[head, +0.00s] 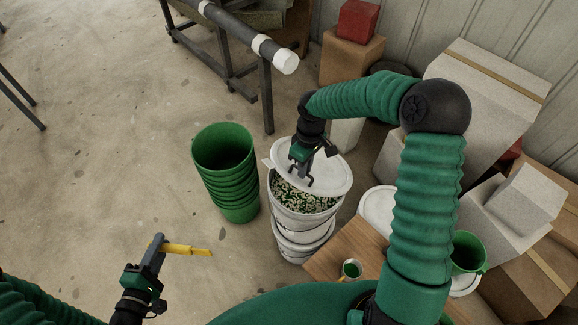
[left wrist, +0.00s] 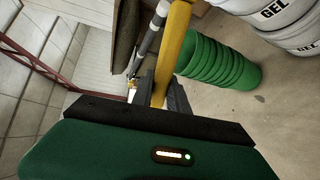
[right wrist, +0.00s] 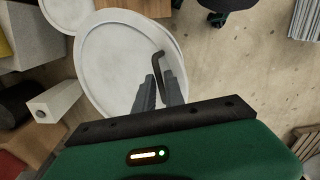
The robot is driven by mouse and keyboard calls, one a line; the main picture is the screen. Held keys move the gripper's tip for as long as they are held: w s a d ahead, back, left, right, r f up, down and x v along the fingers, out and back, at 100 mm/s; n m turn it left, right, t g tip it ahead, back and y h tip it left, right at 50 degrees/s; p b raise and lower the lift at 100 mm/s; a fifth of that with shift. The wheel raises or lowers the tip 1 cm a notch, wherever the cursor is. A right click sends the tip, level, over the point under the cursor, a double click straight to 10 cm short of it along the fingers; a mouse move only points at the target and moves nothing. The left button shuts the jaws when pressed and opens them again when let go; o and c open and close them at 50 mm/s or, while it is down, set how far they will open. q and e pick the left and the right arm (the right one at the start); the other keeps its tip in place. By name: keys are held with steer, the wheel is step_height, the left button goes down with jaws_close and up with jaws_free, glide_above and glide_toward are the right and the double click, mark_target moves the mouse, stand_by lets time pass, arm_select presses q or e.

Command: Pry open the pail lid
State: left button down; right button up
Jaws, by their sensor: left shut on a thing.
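The pail (head: 300,222) is white and stacked on another white pail. Speckled green and white contents show at its open near side. Its white lid (head: 335,175) sits tilted over the far side of the mouth; it also shows in the right wrist view (right wrist: 105,60). My right gripper (head: 301,183) is at the lid, its fingers close together beside a dark bent handle (right wrist: 160,56). I cannot tell whether they clamp it. My left gripper (head: 160,246) is shut on a yellow flat tool (head: 190,250), held away from the pail, at lower left.
A stack of green buckets (head: 225,170) stands just left of the pail. A wooden surface (head: 345,245) with a small green cup (head: 351,270) is at the pail's right. Cardboard boxes fill the right side. A dark rail (head: 240,35) stands behind.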

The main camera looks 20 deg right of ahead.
jaws_close()
steer(key=shift+d, duration=0.1)
stand_by(0.9)
arm_select(q)
steer(key=shift+r, duration=0.1)
arm_select(e)
steer(key=shift+r, duration=0.1)
